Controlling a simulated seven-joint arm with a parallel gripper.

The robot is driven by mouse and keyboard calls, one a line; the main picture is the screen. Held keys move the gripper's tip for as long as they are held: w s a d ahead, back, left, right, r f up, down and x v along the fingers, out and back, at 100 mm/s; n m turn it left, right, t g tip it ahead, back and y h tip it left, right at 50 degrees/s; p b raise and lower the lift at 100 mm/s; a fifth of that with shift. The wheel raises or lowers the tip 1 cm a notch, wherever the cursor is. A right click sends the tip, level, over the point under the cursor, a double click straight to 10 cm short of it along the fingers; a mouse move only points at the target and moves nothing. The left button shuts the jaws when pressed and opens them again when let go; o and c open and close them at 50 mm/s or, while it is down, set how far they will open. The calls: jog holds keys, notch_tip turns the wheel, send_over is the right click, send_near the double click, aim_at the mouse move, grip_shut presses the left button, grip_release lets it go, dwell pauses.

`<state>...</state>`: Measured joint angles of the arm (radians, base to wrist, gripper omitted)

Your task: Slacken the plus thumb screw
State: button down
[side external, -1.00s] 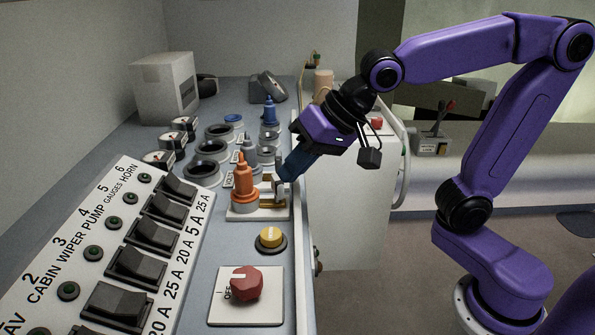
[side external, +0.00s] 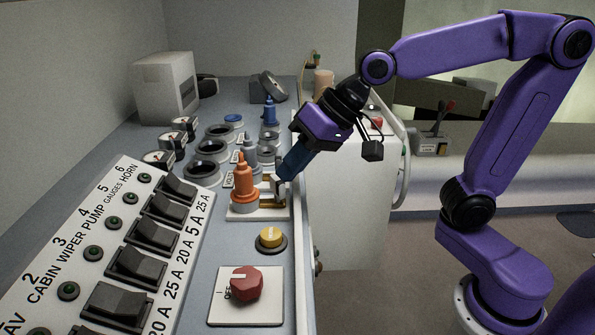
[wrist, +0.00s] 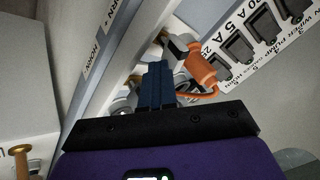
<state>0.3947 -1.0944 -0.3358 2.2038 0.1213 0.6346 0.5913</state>
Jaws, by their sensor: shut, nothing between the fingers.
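An orange fitting (side external: 244,190) with a tapered top stands on a pale plate (side external: 262,214) near the panel's right edge. It also shows in the wrist view (wrist: 200,68). Brass-coloured parts (side external: 267,201) sit on the plate just right of it. My gripper (side external: 280,184) reaches down at a slant from the upper right. Its blue fingers are shut and empty, with the tips beside the brass parts; I cannot tell whether they touch. In the wrist view the fingers (wrist: 156,72) end beside a grey block (wrist: 176,46). I cannot single out the plus thumb screw; the fingers may hide it.
A bank of black rocker switches (side external: 136,265) lies left. A blue fitting (side external: 269,110) and several dark rings stand behind. In the wrist view, a label (wrist: 124,20) reads "HORN +".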

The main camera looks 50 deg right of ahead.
jog(key=shift+w+a+n+g+y, duration=0.1)
jog(key=shift+w+n+g+y, duration=0.25)
jog(key=shift+n, duration=0.4)
jog(key=shift+w+n+g+y, duration=0.1)
jog(key=shift+n+g+y, duration=0.1)
jog(key=shift+n+g, duration=0.45)
jog(key=shift+w+a+n+g+y, duration=0.1)
jog(key=shift+w+n+g+y, duration=0.15)
jog(key=shift+n, duration=0.65)
dwell(0.5)
jog(key=shift+w+a+n+g, duration=0.2)
jog(key=shift+n+g, duration=0.45)
jog(key=shift+n, duration=0.35)
jog(key=shift+w+a+n+g, duration=0.1)
jog(key=shift+w+n+g, duration=0.1)
jog(key=shift+n+g, duration=0.6)
dwell(0.3)
jog(key=shift+w+a+n+g, duration=0.15)
jog(key=shift+n+g, duration=0.3)
jog(key=shift+n, duration=0.55)
jog(key=shift+w+a+n+g, duration=0.15)
jog(key=shift+n+g, duration=0.3)
jog(key=shift+n, duration=0.55)
jog(key=shift+w+a+n+g+h, duration=0.1)
jog(key=shift+a+n+g+h, duration=0.15)
jog(key=shift+n+g, duration=0.5)
jog(key=shift+w+a+n+g+h, duration=0.1)
jog(key=shift+a+n+g+h, duration=0.2)
jog(key=shift+n, duration=0.85)
